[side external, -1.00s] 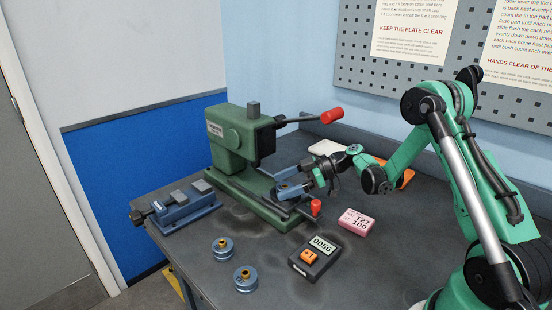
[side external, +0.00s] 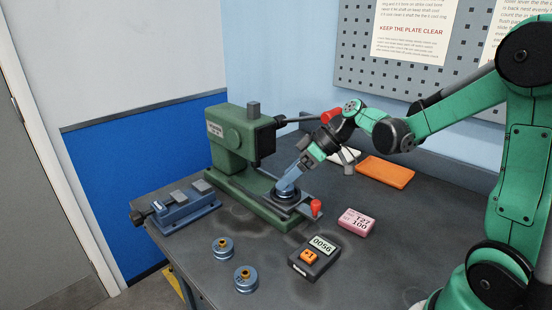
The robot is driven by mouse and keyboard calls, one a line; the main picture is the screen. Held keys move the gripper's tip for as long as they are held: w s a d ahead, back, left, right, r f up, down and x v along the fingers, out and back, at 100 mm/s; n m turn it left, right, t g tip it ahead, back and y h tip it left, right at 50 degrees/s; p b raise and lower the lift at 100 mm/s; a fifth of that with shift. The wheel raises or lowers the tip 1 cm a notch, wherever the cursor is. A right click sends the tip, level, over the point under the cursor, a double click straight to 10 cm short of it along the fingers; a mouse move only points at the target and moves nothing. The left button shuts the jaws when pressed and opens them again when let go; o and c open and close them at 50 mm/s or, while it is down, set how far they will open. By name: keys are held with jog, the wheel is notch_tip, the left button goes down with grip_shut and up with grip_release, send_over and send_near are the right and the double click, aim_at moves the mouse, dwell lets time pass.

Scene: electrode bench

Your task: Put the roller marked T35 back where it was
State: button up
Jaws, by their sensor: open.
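Two blue rollers with brass centres stand on the bench at the front: one roller (side external: 222,249) further back and one roller (side external: 245,279) nearer the edge. A third round part, dark and blue (side external: 285,198), sits on the plate of the green press (side external: 238,140). No T35 mark can be read on any of them. My gripper (side external: 287,188) is open and points down at the round part on the plate, at or just above it. The gripper hides much of that part, and I cannot tell whether they touch.
A red-knobbed lever (side external: 330,116) reaches out near my wrist. A small red knob (side external: 316,207) stands at the plate's front. A blue vise (side external: 184,211) is left. A counter reading 0056 (side external: 322,244), a pink T27 100 block (side external: 357,222) and an orange slab (side external: 386,171) lie right.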

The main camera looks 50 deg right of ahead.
jog(key=s+a+r+m+h, duration=0.2)
jog(key=s+a+m+h, duration=0.2)
jog(key=s, duration=0.3)
jog(key=shift+s+a+h, duration=0.3)
jog(key=shift+a+h, duration=0.3)
jog(key=shift+h, duration=0.1)
jog(key=shift+o, duration=0.5)
jog(key=shift+s+a+r+m+t+h, duration=0.1)
jog(key=shift+s+m+t+h, duration=0.3)
jog(key=shift+s+m+t, duration=0.15)
notch_tip(320, 180, up, 4)
jog(key=n+g+y, duration=0.3)
jog(key=n+g, duration=0.1)
jog(key=n, duration=0.6)
send_over(285, 191)
jog(key=d, duration=0.3)
notch_tip(285, 191, down, 7)
jog(key=shift+s+r, duration=0.1)
jog(key=x, duration=0.5)
grip_shut()
